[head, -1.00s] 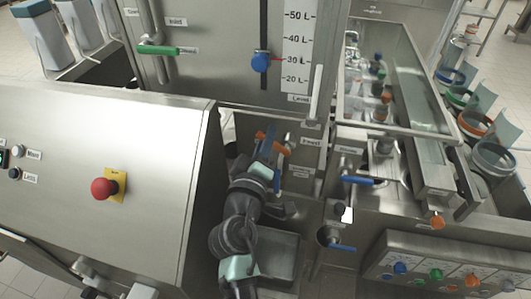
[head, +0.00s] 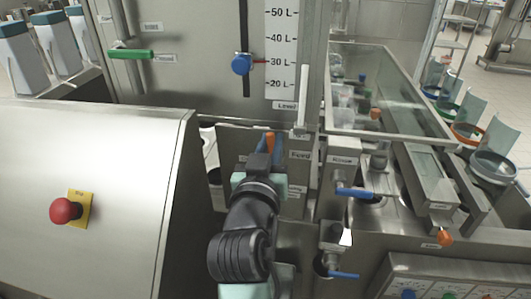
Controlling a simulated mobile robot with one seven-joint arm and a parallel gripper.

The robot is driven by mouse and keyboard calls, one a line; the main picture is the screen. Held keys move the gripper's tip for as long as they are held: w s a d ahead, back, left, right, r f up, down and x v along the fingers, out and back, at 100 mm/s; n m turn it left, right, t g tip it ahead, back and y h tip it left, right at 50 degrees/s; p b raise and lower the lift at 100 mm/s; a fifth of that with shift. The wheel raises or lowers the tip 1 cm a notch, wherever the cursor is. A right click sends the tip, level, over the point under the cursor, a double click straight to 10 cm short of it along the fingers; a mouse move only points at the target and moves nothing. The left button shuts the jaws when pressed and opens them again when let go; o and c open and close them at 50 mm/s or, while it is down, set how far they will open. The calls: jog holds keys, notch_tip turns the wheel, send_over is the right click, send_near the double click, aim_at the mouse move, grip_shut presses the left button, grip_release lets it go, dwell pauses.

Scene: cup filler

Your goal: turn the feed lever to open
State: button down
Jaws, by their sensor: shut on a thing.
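The orange feed lever (head: 269,142) is in the head view, just left of the "Feed" label (head: 300,155). Its visible orange end points up in the picture. My gripper (head: 262,160) is at the lever from the near side and shut on it. My dark wrist and gripper body hide the lower part of the lever and most of its valve, so the exact grip is hard to see.
A blue-handled valve (head: 355,193) sticks out right of my arm, with another blue lever (head: 343,275) lower down. The sloped steel cabinet with the red button (head: 66,210) stands close on the left. A glass-sided channel (head: 390,95) lies at the right.

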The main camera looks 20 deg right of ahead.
jog(key=shift+s+d+m+b, duration=0.25)
jog(key=shift+m+b, duration=0.15)
jog(key=shift+m, duration=0.3)
jog(key=c, duration=0.8)
grip_release()
jog(key=b+v, duration=0.3)
jog(key=v, duration=0.9)
jog(key=shift+s+a, duration=0.2)
jog(key=shift+s, duration=0.15)
